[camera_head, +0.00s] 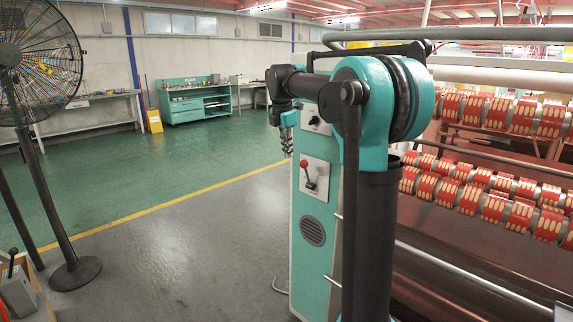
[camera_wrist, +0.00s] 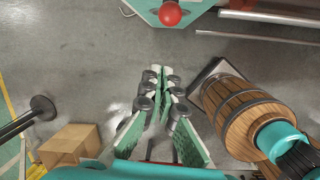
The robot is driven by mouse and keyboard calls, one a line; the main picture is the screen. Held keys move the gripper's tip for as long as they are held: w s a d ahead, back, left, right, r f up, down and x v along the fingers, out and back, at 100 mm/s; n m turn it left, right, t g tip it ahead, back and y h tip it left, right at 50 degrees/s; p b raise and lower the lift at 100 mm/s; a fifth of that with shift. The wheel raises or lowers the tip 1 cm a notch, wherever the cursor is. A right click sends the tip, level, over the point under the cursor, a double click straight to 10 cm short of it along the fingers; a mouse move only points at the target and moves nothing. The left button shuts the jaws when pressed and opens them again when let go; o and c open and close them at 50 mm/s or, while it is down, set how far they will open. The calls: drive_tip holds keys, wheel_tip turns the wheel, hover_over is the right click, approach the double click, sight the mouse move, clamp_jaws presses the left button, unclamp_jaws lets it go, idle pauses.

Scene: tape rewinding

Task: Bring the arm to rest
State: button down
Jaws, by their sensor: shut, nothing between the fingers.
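My arm reaches out to the left in the head view, and my gripper (camera_head: 287,150) hangs at its end, pointing down. It is beside the teal machine cabinet (camera_head: 306,240), at about the height of its upper part. In the wrist view my gripper (camera_wrist: 163,78) is shut, with its fingertips together and nothing between them. Grey floor shows below it. The cabinet's red-knobbed lever (camera_head: 310,178) is on a white plate; its red knob (camera_wrist: 169,13) shows at the top of the wrist view. My gripper looks apart from the lever.
A machine with red and white rolls (camera_head: 495,208) fills the right side. A black standing fan (camera_head: 75,272) is at the left. A brown box (camera_wrist: 70,145) is at lower left in the wrist view. The floor between fan and cabinet is clear. A teal workbench (camera_head: 195,103) stands far back.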

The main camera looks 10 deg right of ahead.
drive_tip(key=s+d+f+m+t, duration=0.1)
drive_tip(key=s+d+f+m, duration=0.1)
drive_tip(key=s+f+m, duration=0.9)
drive_tip(key=s+d+f+m+t+y, duration=0.1)
drive_tip(key=s+f+m, duration=1.1)
drive_tip(key=s+f, duration=0.7)
drive_tip(key=s, duration=0.2)
drive_tip(key=shift+s+d, duration=0.35)
drive_tip(key=shift+s, duration=0.05)
drive_tip(key=shift+d, duration=0.1)
